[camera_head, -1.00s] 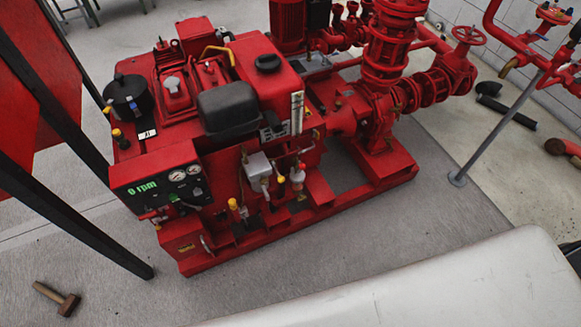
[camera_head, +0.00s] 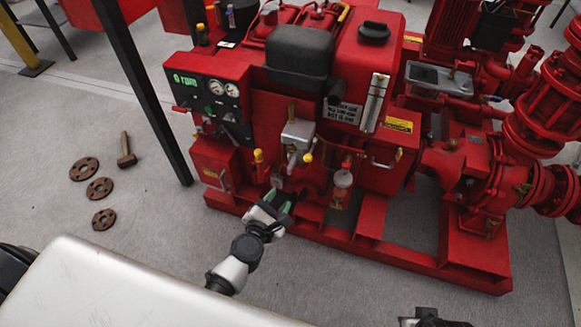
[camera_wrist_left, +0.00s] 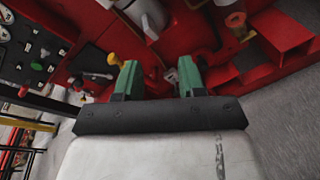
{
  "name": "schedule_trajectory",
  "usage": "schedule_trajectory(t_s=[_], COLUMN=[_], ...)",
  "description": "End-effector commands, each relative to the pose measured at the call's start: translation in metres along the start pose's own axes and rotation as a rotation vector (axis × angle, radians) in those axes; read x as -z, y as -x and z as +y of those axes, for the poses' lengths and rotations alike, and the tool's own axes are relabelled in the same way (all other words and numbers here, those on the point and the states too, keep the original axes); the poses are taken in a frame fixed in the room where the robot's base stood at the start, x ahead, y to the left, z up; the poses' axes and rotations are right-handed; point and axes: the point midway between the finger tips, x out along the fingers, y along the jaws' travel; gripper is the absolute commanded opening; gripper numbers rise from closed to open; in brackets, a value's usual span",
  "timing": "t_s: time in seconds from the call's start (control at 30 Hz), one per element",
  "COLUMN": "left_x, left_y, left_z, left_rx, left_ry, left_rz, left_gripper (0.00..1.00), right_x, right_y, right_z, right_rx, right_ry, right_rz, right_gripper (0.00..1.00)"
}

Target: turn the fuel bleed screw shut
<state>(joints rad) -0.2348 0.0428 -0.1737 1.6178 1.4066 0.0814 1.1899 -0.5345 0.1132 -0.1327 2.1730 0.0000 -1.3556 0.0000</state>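My left gripper (camera_head: 279,199) is in front of the red pump engine's lower side. In the left wrist view its green fingers (camera_wrist_left: 159,80) are apart, with nothing held between them. A small grey fitting (camera_wrist_left: 171,76) shows between and beyond the fingertips. It also shows in the head view (camera_head: 277,180), just above the gripper. I cannot tell for certain which fitting is the fuel bleed screw. A grey metal unit (camera_head: 298,132) is above the gripper, and a clear-bowled filter (camera_head: 342,180) is to its right. A dark gripper-like part (camera_head: 435,318), likely my right gripper, is cut off at the bottom edge.
A yellow-capped part (camera_head: 258,156) stands close left of the gripper. The gauge panel (camera_head: 208,93) reads 0 rpm. The red base rail (camera_head: 400,262) runs below. A hammer (camera_head: 126,150) and rusty flanges (camera_head: 99,188) lie on the otherwise clear floor at left.

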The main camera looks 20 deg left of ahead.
Motion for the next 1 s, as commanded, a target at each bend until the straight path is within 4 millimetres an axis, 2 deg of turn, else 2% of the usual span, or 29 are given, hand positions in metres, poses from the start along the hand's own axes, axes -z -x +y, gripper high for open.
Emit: schedule_trajectory(t_s=[0.1,0.2,0.3,0.47,0.67,0.8,1.0], left_x=[-0.02,-0.034,-0.042,-0.049,-0.053,-0.055,-0.056], left_y=[-0.007,-0.007,-0.008,-0.023,-0.061,-0.086,-0.107], left_z=[0.019,0.031,0.038,0.043,0.049,0.052,0.054], left_rx=[-0.076,-0.102,-0.113,-0.115,-0.114,-0.114,-0.113], left_ry=[0.29,0.446,0.524,0.546,0.541,0.54,0.541], left_rz=[-0.083,-0.128,-0.15,-0.158,-0.157,-0.157,-0.154], left_gripper=[0.4,0.4,0.4,0.4,0.4,0.4,0.4], right_x=[-0.001,-0.002,-0.003,-0.002,-0.001,-0.002,-0.003], right_y=[0.025,0.043,0.053,0.055,0.051,0.056,0.054], right_z=[0.001,0.002,0.002,0.002,0.002,0.002,0.002], right_rx=[-0.004,-0.006,-0.006,-0.006,-0.006,-0.006,-0.006], right_ry=[-0.002,-0.003,-0.004,-0.004,-0.004,-0.004,-0.004], right_rz=[0.025,0.033,0.035,0.033,0.033,0.037,0.036], right_gripper=[0.0,0.0,0.0,0.0,0.0,0.0,0.0])
